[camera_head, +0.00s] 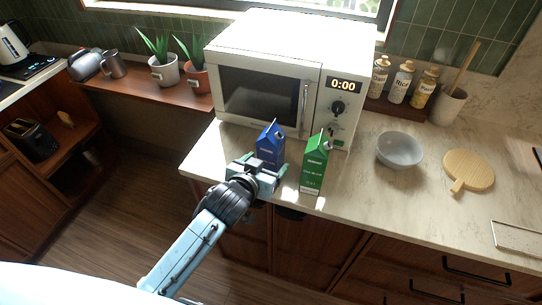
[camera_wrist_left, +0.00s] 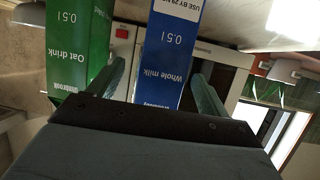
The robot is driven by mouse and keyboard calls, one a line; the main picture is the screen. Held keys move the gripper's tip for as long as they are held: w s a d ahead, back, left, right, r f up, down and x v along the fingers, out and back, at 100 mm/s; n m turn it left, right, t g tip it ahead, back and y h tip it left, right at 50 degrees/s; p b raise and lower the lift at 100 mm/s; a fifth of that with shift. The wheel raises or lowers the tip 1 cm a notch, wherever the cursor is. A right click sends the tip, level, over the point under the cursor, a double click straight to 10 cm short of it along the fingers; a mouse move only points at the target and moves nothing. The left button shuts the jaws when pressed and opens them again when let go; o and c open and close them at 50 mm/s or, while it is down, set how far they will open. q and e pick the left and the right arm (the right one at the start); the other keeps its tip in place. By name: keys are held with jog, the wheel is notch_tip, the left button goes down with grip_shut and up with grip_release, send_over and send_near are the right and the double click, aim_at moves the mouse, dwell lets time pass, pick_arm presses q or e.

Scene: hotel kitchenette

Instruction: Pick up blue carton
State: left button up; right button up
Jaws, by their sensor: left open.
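The blue carton (camera_head: 270,143) stands upright on the counter in front of the microwave, its lower part hidden behind my gripper in the head view. In the left wrist view, which is upside down, the blue carton (camera_wrist_left: 172,55) reads "Whole milk". My left gripper (camera_head: 261,171) is open in front of the carton. In the wrist view its two fingers (camera_wrist_left: 158,80) are spread to either side of the blue carton; I cannot tell whether they touch it. My right gripper is not in view.
A green carton (camera_head: 315,165) stands close to the right of the blue one; it reads "Oat drink" in the wrist view (camera_wrist_left: 75,45). The white microwave (camera_head: 280,45) is close behind. A grey bowl (camera_head: 399,151) and a wooden board (camera_head: 468,171) lie right.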

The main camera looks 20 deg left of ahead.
pick_arm(q)
jog(key=x, duration=0.4)
jog(key=shift+w+a+f, duration=0.1)
jog(key=shift+w, duration=0.3)
jog(key=c, duration=1.3)
